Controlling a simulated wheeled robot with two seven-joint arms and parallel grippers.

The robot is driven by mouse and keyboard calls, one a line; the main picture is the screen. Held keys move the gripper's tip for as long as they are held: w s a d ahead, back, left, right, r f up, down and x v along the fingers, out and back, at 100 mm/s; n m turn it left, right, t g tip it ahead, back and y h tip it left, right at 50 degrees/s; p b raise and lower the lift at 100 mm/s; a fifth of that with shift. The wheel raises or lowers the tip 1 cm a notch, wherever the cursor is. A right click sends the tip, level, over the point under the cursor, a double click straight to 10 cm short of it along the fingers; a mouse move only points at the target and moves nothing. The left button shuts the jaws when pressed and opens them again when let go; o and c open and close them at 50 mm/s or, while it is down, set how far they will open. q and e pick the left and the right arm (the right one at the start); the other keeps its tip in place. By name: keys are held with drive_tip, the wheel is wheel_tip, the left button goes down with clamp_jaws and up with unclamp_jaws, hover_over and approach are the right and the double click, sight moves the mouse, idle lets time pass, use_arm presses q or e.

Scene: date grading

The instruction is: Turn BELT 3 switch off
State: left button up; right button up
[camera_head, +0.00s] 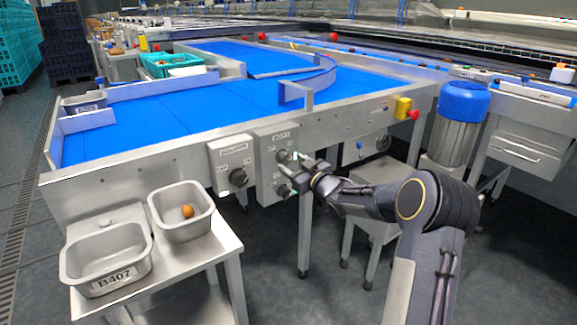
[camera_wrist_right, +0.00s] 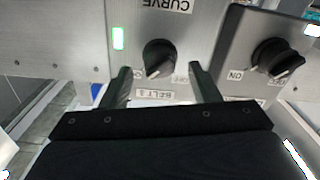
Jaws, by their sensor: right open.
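The BELT 3 switch (camera_wrist_right: 160,55) is a black rotary knob on a grey box, shown upside down in the right wrist view, beside its BELT 3 label (camera_wrist_right: 155,94). Its pale mark points down and slightly left there, toward the ON side. In the head view it is the upper knob (camera_head: 283,156) on the right-hand control box. My right gripper (camera_wrist_right: 160,82) is open, its two fingers apart to either side of the knob's label side, with nothing between them gripped. In the head view the right gripper (camera_head: 294,164) is close in front of the box. My left gripper is not in view.
A CURVE label (camera_wrist_right: 167,5) and a lower knob (camera_head: 285,190) share the box. A second control box (camera_head: 232,162) with a knob stands just left. A lit green lamp (camera_wrist_right: 118,38) is beside the BELT 3 knob. A yellow-and-red emergency stop (camera_head: 403,107) is farther right.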

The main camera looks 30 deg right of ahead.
sight(289, 161)
drive_tip(key=shift+w+a, duration=0.15)
drive_tip(key=shift+w, duration=1.35)
drive_tip(key=c, duration=1)
